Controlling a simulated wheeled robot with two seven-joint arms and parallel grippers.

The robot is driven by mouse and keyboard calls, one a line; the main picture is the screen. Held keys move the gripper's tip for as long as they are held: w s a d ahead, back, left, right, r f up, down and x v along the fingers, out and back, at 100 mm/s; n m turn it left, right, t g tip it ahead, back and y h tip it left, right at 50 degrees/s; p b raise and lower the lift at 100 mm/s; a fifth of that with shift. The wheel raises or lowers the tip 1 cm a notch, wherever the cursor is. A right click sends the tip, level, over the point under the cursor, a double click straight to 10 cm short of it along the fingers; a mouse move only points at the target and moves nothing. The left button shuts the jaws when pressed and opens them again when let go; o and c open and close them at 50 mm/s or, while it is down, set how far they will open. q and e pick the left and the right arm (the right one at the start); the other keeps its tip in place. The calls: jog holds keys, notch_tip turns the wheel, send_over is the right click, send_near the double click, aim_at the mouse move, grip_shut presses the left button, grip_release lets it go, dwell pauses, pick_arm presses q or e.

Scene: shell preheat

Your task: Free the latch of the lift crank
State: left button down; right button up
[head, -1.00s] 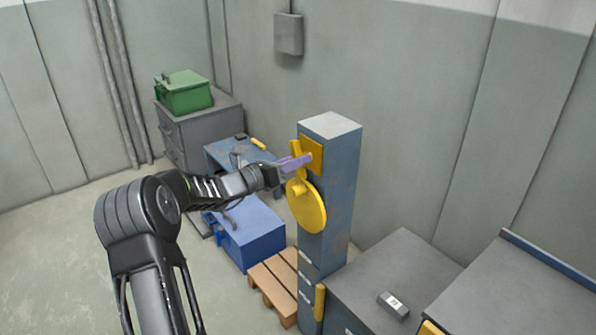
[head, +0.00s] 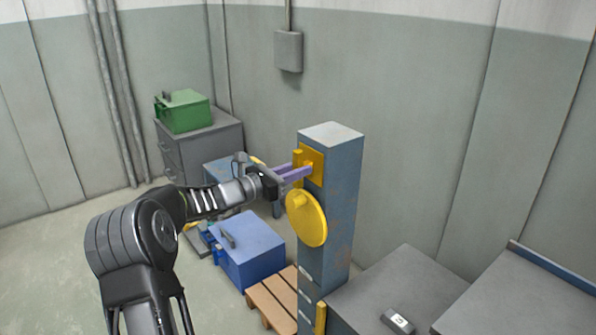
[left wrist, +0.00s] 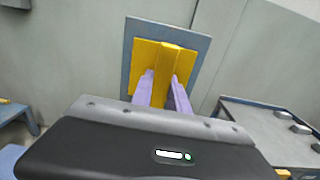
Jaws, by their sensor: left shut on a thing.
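The blue post (head: 330,200) carries a yellow plate (head: 316,158) near its top. A yellow latch bar (head: 297,157) stands out from that plate. My left gripper (head: 303,173) is at the plate, its purple fingers shut on the latch bar. In the left wrist view, the latch bar (left wrist: 165,65) lies between the two fingers (left wrist: 162,88), in front of the yellow plate (left wrist: 144,65). Part of the bar is hidden by the fingers. The round yellow crank disc (head: 310,222), with a short knob, is just below the gripper. My right gripper is not in view.
A blue box (head: 250,250) and a wooden pallet (head: 272,300) are on the floor left of the post. A grey cabinet (head: 410,285) stands close at its right. A green box (head: 183,112) sits on a grey cabinet at the back left.

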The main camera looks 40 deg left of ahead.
pick_arm(q)
jog(key=c, duration=1.3)
grip_release()
jog(key=v, duration=0.8)
jog(key=shift+b, duration=0.3)
jog(key=shift+w, duration=0.1)
